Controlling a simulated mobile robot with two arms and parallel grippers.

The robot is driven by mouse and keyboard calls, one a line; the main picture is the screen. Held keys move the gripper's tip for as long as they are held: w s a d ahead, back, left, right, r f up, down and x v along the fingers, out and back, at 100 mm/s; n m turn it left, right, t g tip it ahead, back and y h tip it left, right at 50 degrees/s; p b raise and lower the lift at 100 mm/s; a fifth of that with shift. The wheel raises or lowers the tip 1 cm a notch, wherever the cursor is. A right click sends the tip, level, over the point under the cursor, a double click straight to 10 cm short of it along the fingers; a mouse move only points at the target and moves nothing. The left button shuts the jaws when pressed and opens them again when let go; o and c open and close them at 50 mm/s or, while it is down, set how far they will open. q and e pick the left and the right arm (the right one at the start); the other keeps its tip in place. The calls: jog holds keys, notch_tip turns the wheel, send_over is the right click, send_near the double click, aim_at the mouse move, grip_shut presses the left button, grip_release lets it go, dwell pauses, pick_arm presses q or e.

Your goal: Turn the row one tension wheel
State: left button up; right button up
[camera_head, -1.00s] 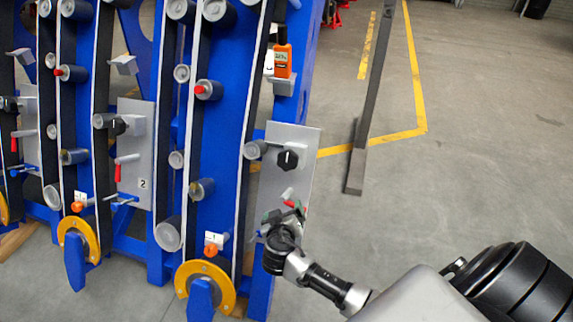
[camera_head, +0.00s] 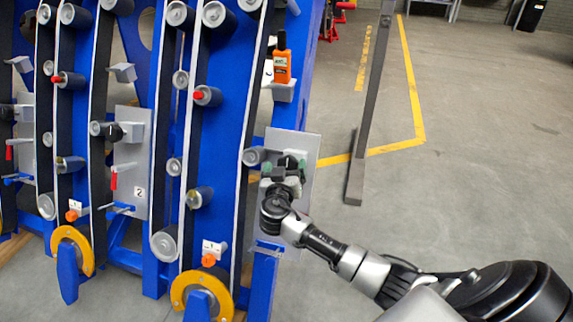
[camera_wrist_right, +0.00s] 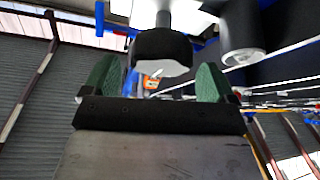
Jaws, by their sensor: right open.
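The row one tension wheel is a black knob on the grey plate (camera_head: 308,146) at the right side of the blue frame. In the head view my right gripper (camera_head: 284,170) is in front of it and hides most of it. In the right wrist view the black wheel (camera_wrist_right: 163,52) on its grey shaft shows ahead, between the two green fingertips of my right gripper (camera_wrist_right: 156,82). The gripper is open, with a gap on each side of the wheel. It is not shut on anything. My left gripper is not in view.
A second grey plate (camera_head: 131,180) with a black knob and red handle stands to the left. An orange handheld device (camera_head: 282,66) rests on a bracket above. Rollers and belts line the frame. A grey post (camera_head: 356,170) stands to the right, with open floor beyond.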

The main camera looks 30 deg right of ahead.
jog(key=shift+x, duration=1.05)
jog(key=c, duration=0.9)
